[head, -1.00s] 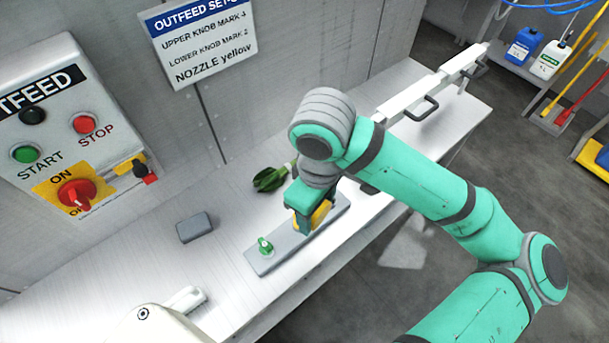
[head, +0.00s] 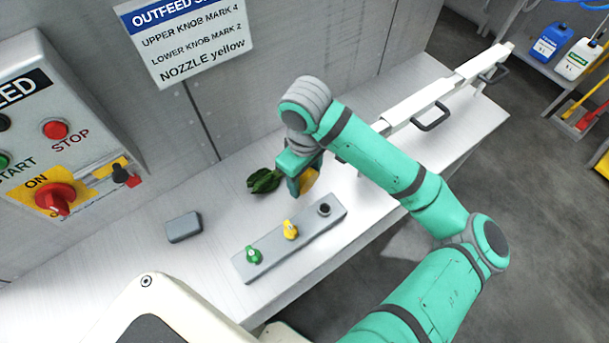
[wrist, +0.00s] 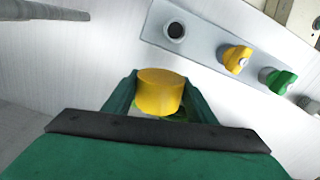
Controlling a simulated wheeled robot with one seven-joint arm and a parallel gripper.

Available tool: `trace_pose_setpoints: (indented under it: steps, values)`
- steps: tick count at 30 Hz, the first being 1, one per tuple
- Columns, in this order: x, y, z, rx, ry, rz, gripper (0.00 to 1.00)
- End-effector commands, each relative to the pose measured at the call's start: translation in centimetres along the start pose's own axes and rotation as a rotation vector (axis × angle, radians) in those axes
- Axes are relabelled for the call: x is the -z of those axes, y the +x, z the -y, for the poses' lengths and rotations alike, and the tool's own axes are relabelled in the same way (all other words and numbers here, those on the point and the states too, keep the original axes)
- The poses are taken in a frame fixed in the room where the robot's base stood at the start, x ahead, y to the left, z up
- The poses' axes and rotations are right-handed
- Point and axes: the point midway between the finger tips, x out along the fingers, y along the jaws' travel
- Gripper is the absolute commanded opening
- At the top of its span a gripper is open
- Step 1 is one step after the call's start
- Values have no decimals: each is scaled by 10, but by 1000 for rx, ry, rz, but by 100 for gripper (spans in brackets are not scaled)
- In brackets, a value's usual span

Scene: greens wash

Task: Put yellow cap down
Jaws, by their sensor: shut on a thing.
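The yellow cap (wrist: 160,92) is a short round piece held between the fingers of my gripper (wrist: 155,98) in the wrist view. In the head view the cap (head: 310,180) shows at the end of my gripper (head: 303,182), near the far right end of the grey strip (head: 268,242). The strip carries a green nozzle (head: 253,254), a yellow nozzle (head: 290,229) and an open dark socket (head: 324,209). The gap between cap and bench is hard to judge.
Green leaves (head: 263,181) lie on the bench left of my gripper. A grey block (head: 184,227) sits further left. A white bar with handles (head: 440,92) runs along the back right. The bench (head: 210,270) is bare between block and strip.

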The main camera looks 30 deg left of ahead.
Motion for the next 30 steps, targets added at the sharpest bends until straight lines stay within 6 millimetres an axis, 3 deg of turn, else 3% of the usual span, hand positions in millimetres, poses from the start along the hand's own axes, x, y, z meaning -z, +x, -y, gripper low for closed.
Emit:
trace_pose_setpoints:
  steps: [7,15,28,29,30]
  values:
    - [8,16,-4,0,5,1,24]
    - [7,47,-6,-1,9,1,24]
    - [6,52,-6,0,11,0,24]
    - [6,52,-6,0,11,0,53]
    - [6,52,-6,-1,11,0,63]
